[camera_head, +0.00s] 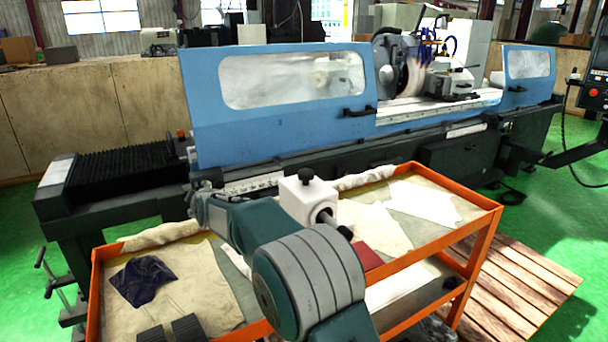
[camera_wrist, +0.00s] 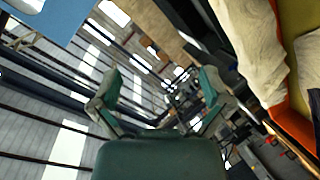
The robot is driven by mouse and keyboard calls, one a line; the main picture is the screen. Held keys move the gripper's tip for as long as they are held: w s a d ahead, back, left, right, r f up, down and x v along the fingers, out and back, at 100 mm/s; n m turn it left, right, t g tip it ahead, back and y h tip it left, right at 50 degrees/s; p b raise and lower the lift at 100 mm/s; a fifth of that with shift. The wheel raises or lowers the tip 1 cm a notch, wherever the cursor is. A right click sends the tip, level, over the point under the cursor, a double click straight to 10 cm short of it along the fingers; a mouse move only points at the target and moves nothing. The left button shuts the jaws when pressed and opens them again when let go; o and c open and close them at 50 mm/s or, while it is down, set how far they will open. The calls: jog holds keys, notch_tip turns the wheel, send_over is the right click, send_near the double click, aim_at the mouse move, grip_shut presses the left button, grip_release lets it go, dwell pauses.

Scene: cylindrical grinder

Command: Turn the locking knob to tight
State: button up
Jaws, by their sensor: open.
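A white block (camera_head: 296,204) with a black knob (camera_head: 305,175) on its top stands at the orange cart, and a round shaft end shows on its right face. This looks like the locking knob, but no tight or loose mark is readable. My arm hides the block's lower part. My gripper (camera_head: 204,207) is left of the block and apart from it, near the cart's back edge. In the wrist view my gripper (camera_wrist: 160,88) has its two green fingers spread wide with nothing between them. The knob cannot be made out in the wrist view.
The orange cart (camera_head: 487,238) carries cloths, paper and a dark blue rag (camera_head: 143,280). Behind it stands the grinder with a blue sliding guard (camera_head: 290,125). A wooden pallet (camera_head: 525,285) lies at the right. Green floor (camera_head: 565,200) is open at the far right.

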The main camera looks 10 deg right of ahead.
jog(key=s+d+r+m+t+h, duration=0.2)
jog(key=d+r+m+t+h, duration=0.25)
jog(key=d+m, duration=0.5)
jog(key=m+g+h, duration=0.2)
jog(key=m+h, duration=0.8)
jog(key=m, duration=0.1)
send_near(302, 176)
jog(key=w, duration=0.1)
jog(key=x, duration=1.1)
jog(key=shift+s+d, duration=0.25)
jog(key=shift+c, duration=0.3)
jog(key=c, duration=1.1)
